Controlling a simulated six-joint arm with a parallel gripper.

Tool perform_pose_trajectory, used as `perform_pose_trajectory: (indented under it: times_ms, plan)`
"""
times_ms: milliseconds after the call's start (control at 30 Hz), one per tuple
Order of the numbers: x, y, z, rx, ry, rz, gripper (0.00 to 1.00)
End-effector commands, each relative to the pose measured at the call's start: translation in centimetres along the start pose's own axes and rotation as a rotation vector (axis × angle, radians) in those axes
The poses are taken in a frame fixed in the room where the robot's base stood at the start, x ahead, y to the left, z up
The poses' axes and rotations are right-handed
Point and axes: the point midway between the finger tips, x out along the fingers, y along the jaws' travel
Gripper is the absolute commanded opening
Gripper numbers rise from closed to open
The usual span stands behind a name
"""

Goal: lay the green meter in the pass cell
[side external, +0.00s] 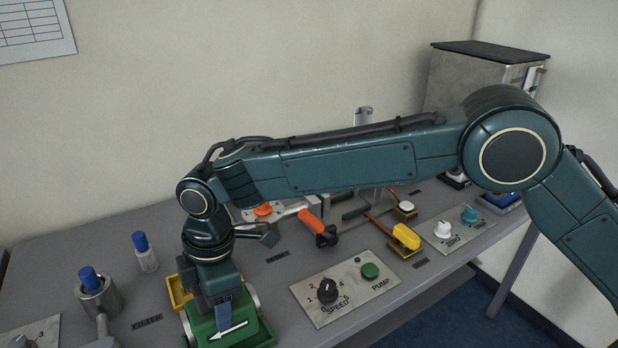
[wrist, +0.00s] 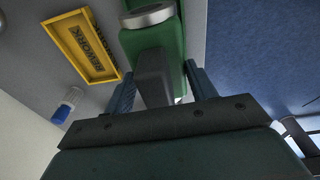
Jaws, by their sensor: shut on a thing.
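The green meter (side external: 236,322), with a white arrow and steel end rings, is at the bottom of the side view, below my gripper (side external: 222,308). In the wrist view the green meter (wrist: 152,38) shows a steel ring and a dark grey block between the two blue fingers of my gripper (wrist: 161,88). The gripper is shut on it. A green tray edge (side external: 267,340) shows under and beside the meter; its label is hidden, so I cannot tell that it is the pass cell. I cannot tell whether the meter touches it.
A yellow tray marked REWORK (wrist: 68,30) lies beside the meter. A blue-capped vial (side external: 146,258) and a steel holder with a blue cap (side external: 98,298) stand to the left. A control panel with SPEED knob and PUMP button (side external: 345,287) is to the right.

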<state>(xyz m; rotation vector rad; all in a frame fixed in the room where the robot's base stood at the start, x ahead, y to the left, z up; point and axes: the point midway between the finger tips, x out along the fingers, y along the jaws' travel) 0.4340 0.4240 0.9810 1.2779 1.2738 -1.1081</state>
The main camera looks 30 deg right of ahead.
Motion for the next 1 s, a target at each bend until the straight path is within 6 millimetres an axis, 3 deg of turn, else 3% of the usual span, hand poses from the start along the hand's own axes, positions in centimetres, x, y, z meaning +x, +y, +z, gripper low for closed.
perform_pose_trajectory:
  times_ms: [233, 733, 767, 867, 1000]
  plan:
    - [2.0, 0.0, 0.1, -0.001, 0.003, 0.003, 0.0]
    - [2.4, 0.0, 0.2, 0.0, 0.003, 0.004, 0.0]
    - [2.6, -0.1, 0.3, 0.0, 0.0, 0.0, 0.62]
    - [2.6, -0.1, 0.3, 0.0, 0.0, 0.0, 0.78]
    - [2.6, -0.1, 0.3, 0.0, 0.0, 0.0, 0.78]
